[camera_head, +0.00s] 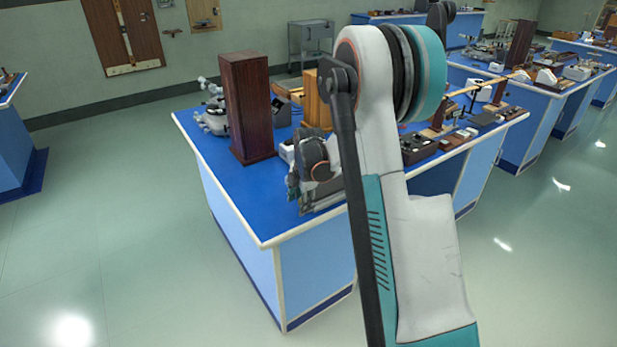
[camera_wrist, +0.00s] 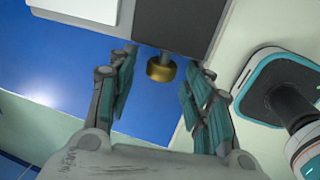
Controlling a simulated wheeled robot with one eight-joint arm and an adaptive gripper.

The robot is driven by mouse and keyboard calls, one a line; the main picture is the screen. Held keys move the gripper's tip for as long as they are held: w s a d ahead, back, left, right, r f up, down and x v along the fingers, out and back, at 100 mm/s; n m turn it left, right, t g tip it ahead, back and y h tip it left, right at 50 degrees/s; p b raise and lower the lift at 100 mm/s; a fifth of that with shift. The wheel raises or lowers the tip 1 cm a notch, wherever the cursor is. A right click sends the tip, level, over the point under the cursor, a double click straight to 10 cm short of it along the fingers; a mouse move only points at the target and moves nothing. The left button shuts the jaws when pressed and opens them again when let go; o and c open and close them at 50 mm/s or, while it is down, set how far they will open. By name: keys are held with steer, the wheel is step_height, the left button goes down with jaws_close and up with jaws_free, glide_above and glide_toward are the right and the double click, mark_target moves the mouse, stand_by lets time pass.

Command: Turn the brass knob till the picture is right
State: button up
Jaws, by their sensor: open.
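The brass knob (camera_wrist: 161,68) shows in the wrist view as a small round brass piece on the end of a dark grey block (camera_wrist: 176,25). My gripper (camera_wrist: 160,88) is open, with one teal-padded finger on each side of the knob and a gap to both. I cannot tell how deep the knob lies between the fingers. In the head view my gripper (camera_head: 297,190) is low over the near part of the blue bench (camera_head: 225,180), partly hidden by my arm. The knob is hidden there. No picture or screen to judge is readable in either view.
A tall dark wooden box (camera_head: 247,108) stands on the bench left of my gripper, with a microscope-like instrument (camera_head: 213,115) behind it. A black box (camera_head: 418,146) and other apparatus stand to the right. The floor left of the bench is clear.

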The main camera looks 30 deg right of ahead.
steer(key=shift+s+f+t, duration=0.15)
steer(key=shift+s+t, duration=0.05)
steer(key=shift+t, duration=0.4)
steer(key=p+v, duration=0.4)
steer(key=v, duration=1)
steer(key=shift+f, duration=0.1)
